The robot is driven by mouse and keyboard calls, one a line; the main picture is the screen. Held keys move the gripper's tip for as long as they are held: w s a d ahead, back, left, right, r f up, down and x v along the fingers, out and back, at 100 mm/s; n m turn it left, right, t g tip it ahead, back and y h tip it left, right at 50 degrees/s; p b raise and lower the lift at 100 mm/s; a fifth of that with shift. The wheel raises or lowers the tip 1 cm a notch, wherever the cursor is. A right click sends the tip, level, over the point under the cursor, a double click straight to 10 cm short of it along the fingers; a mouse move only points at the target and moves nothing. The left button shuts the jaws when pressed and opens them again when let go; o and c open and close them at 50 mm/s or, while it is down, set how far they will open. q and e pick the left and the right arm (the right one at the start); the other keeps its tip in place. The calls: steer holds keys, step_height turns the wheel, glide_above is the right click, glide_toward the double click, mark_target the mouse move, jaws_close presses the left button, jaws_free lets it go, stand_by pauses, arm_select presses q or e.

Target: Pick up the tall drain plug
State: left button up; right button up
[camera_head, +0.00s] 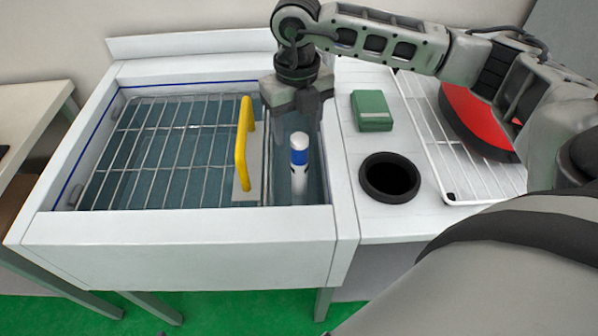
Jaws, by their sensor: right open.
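The tall drain plug (299,167) stands upright in the water-filled basin, at its right side. It is a white-grey cylinder with a blue band and a rounded top. My right gripper (296,125) points down from above, a little behind the plug in the picture. Its jaws are open, and I see nothing held between them. The lower part of the plug is in the water. My left gripper is not in view.
A wire rack (165,150) covers most of the basin. A yellow handle (241,150) rises on a plate left of the plug. The counter at right holds a green box (371,110), a black round cup or hole rim (366,183) and a white wire rack (455,183).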

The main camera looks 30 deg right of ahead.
mark_target(299, 153)
steer(key=shift+f, duration=0.95)
steer(key=f, duration=0.2)
steer(key=f+p, duration=0.1)
steer(key=f, duration=0.2)
steer(key=shift+s+f, duration=0.25)
steer(key=shift+f, duration=0.05)
steer(key=shift+c, duration=0.4)
steer(key=shift+r, duration=0.1)
jaws_close()
